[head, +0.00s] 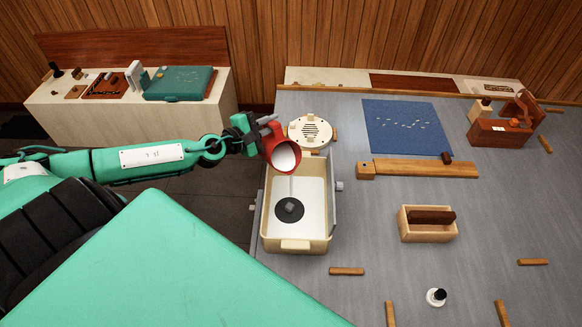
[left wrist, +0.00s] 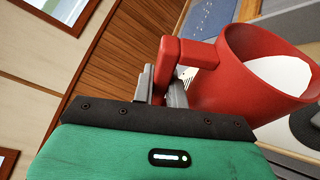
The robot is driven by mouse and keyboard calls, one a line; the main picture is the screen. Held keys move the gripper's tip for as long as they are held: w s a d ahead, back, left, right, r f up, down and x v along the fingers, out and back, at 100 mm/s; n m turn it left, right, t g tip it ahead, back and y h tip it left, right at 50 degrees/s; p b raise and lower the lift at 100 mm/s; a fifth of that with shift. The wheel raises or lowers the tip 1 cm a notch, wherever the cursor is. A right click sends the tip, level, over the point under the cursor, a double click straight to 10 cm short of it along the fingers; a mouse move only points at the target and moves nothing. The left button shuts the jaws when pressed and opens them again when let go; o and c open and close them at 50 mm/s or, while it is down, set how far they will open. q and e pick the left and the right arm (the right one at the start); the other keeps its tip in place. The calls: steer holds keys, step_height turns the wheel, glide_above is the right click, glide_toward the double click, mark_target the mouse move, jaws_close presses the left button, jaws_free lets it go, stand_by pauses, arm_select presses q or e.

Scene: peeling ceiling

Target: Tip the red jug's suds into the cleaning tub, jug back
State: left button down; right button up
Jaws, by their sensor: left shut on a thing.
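The red jug (head: 284,156) is held by my left gripper (head: 262,129) over the far end of the cleaning tub. Its open mouth faces my head camera, with white suds inside. In the left wrist view the jug (left wrist: 233,77) is tilted, and the fingers (left wrist: 163,85) are shut on its red handle. A thin pale streak below the jug's lip may be a pour; I cannot tell for sure. The cream tub (head: 324,224) stands at the table's left edge, with a whitish floor and a dark round disc (head: 289,209) in it. My right gripper is not in view.
A cream round slotted device (head: 311,131) stands just behind the tub. A wooden bar (head: 425,169), a blue mat (head: 405,127), a small wooden box (head: 427,235) and a white-and-black bottle (head: 436,297) lie to the right. Bare grey table lies between them.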

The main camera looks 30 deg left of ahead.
mark_target(282, 142)
arm_select(q)
steer(key=shift+s+d+f+m+t+p, duration=0.15)
steer(key=shift+s+d+m, duration=0.05)
steer(key=shift+d+m, duration=0.2)
steer(key=shift+s+d+f+m+t+p, duration=0.1)
steer(key=shift+s+d+m+t+p, duration=0.1)
steer(key=shift+d+m, duration=0.2)
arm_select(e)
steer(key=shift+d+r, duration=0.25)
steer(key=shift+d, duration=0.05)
arm_select(q)
steer(key=shift+d+f, duration=0.1)
steer(key=shift+s+d+f+m+t, duration=0.15)
steer(key=shift+s+d+f+m, duration=0.15)
steer(key=shift+d+m, duration=0.25)
steer(key=shift+s+d+f+m+t, duration=0.1)
steer(key=shift+s+d+f+m, duration=0.1)
steer(key=shift+s+d+m, duration=0.35)
steer(key=shift+w+a, duration=0.1)
steer(key=shift+w, duration=0.1)
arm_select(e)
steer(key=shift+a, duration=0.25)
